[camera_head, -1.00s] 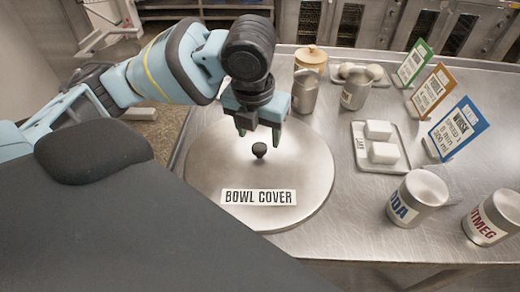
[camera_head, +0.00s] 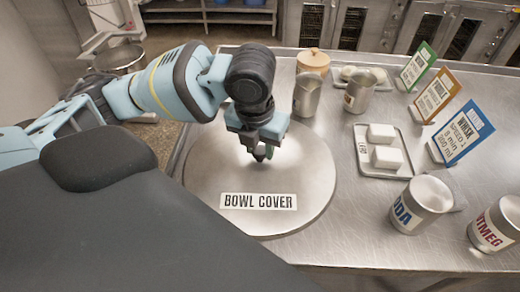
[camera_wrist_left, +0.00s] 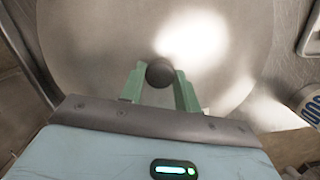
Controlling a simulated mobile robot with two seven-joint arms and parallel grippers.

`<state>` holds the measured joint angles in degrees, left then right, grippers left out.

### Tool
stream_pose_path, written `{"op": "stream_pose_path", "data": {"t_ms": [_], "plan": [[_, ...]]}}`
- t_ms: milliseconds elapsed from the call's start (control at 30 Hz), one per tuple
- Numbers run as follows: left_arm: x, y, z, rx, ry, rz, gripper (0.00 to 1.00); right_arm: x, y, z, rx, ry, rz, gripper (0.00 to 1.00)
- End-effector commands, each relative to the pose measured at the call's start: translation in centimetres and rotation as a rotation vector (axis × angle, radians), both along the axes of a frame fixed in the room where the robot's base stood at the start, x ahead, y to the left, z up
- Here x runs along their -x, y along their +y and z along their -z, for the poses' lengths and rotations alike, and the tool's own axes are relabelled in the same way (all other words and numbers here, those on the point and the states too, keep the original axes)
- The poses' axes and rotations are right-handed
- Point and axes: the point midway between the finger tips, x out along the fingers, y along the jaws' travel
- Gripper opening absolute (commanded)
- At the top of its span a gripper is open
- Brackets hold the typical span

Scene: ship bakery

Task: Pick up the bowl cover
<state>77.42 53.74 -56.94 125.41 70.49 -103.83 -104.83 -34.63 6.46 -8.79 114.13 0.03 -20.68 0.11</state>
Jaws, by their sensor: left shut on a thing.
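The bowl cover (camera_head: 200,172) is a round metal disc with a "BOWL COVER" label (camera_head: 258,201) and a dark knob at its middle. It lies on the steel table. My left gripper (camera_head: 260,152) is over the middle of the cover, with its fingers down at the knob. In the left wrist view the round dark knob (camera_wrist_left: 159,72) sits between the green fingertips of my left gripper (camera_wrist_left: 160,84), which are shut on it. The cover also fills much of the left wrist view (camera_wrist_left: 90,40). My right gripper is not in view.
A metal pitcher (camera_head: 307,95), a canister (camera_head: 359,93) and a wooden-lidded jar (camera_head: 313,61) stand behind the cover. A tray (camera_head: 372,170) with white blocks is to the right. Labelled tins (camera_head: 424,200) stand at front right, and upright cards (camera_head: 460,130) at the right.

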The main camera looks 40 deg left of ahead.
Motion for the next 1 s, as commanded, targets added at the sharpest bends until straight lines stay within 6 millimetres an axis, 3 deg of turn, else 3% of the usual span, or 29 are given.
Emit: {"op": "stream_pose_path", "data": {"t_ms": [367, 667, 1000], "plan": [[-0.1, 0.0, -0.4, 0.000, -0.003, 0.000, 0.00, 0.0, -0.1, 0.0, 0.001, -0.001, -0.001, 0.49], [-0.1, -0.1, -4.0, 0.002, -0.009, 0.000, 0.00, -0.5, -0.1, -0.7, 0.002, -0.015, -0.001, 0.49], [1.8, 6.2, -4.0, -0.003, 0.003, -0.009, 0.00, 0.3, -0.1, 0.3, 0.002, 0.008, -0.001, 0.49]]}}
